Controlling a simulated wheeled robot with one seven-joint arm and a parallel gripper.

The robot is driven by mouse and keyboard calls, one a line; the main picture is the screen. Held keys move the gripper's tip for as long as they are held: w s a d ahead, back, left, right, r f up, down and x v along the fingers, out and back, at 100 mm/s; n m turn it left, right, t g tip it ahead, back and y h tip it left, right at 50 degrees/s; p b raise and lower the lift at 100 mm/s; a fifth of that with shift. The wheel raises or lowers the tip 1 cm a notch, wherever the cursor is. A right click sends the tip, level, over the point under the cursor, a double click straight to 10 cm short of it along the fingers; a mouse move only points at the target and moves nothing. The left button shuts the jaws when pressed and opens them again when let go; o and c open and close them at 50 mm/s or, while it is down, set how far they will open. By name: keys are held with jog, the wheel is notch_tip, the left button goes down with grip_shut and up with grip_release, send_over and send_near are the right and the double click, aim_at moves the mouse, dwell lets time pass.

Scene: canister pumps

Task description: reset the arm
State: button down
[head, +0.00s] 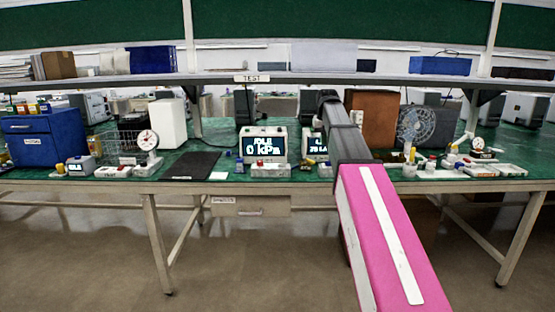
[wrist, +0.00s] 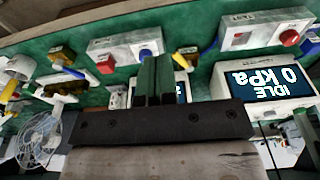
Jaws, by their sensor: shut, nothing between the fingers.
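My arm, pink with a white stripe and then dark grey, reaches from the lower right of the head view over the green bench (head: 118,184). The gripper itself does not show clearly there. In the wrist view my gripper (wrist: 158,62) has its two dark green fingers together, with nothing between them. The fingers overlap a second lit display (wrist: 182,92) and stand over the bench top; I cannot tell how high. The display reading "IDLE 0 kPa" (head: 265,146) stands left of my arm. It shows upside down in the wrist view (wrist: 277,84).
A shelf (head: 225,79) labelled TEST crosses above the bench. A brown box (head: 374,118) and a fan (head: 416,126) stand right of my arm. A white box with a red button (wrist: 106,65) lies near the fingers. Floor in front is clear.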

jog(key=s+f, duration=0.6)
jog(key=f, duration=0.7)
jog(key=s+f, duration=0.6)
jog(key=f, duration=0.7)
jog(key=s+f+g, duration=0.1)
jog(key=s+f, duration=1.5)
jog(key=s, duration=0.1)
jog(key=shift+s+f+g, duration=0.25)
jog(key=shift+s+g, duration=0.05)
